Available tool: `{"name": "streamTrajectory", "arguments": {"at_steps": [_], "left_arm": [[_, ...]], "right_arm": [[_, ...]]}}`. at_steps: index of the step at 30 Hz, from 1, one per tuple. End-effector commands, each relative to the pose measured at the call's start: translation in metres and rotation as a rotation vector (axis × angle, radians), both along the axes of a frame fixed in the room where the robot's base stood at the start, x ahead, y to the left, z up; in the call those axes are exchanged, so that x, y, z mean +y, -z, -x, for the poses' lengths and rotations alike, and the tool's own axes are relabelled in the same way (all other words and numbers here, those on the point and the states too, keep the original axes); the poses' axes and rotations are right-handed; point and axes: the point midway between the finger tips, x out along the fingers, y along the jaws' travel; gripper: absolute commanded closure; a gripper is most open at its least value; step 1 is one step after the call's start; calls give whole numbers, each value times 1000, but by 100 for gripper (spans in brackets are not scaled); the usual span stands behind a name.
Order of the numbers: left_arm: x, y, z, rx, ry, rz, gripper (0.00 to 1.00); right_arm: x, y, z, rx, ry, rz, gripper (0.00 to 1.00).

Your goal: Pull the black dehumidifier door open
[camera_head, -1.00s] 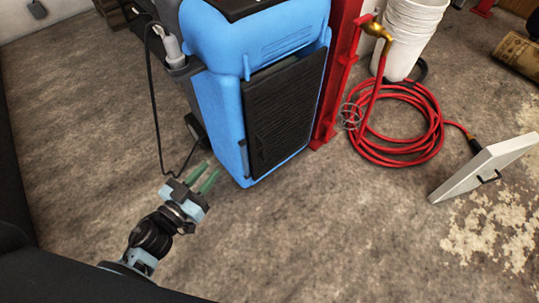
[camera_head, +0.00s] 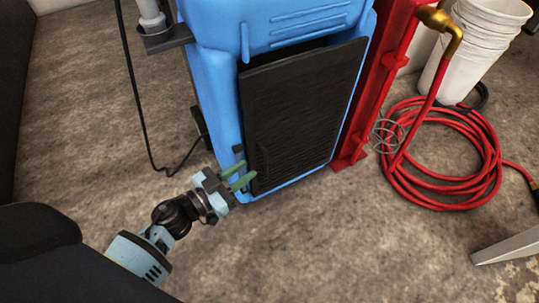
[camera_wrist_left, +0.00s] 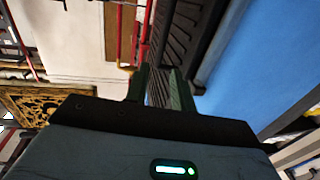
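The black ribbed dehumidifier door (camera_head: 305,110) is on the front of the blue dehumidifier (camera_head: 215,70). A dark gap shows above its top edge. A dark upright handle (camera_head: 263,158) sits low on its left side. My left gripper (camera_head: 249,170) is at the door's lower left edge, beside the handle. Its two green fingers are apart, with nothing clearly held between them. In the left wrist view the fingers (camera_wrist_left: 160,85) point toward the black slatted door (camera_wrist_left: 176,35). I cannot tell whether they touch the handle. My right gripper is not in view.
A red metal post (camera_head: 382,85) stands close to the dehumidifier's right side. A coiled red hose (camera_head: 440,185) and a white bucket (camera_head: 470,55) lie beyond it. A black cable (camera_head: 137,95) hangs at the left. The concrete floor in front (camera_head: 330,240) is clear.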

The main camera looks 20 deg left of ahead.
Motion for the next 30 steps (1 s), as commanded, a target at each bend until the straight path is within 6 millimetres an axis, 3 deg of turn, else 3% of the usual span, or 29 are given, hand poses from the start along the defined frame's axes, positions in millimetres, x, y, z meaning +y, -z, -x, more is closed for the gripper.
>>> {"name": "streamTrajectory", "arguments": {"at_steps": [16, 29, 30], "left_arm": [[-30, 1, -60, 0, 0, 0, 75], [-35, 0, -69, 2, 0, 0, 75], [-35, 0, -69, 2, 0, 0, 79]], "right_arm": [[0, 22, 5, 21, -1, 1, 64], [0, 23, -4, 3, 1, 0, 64], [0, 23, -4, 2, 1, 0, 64]]}}
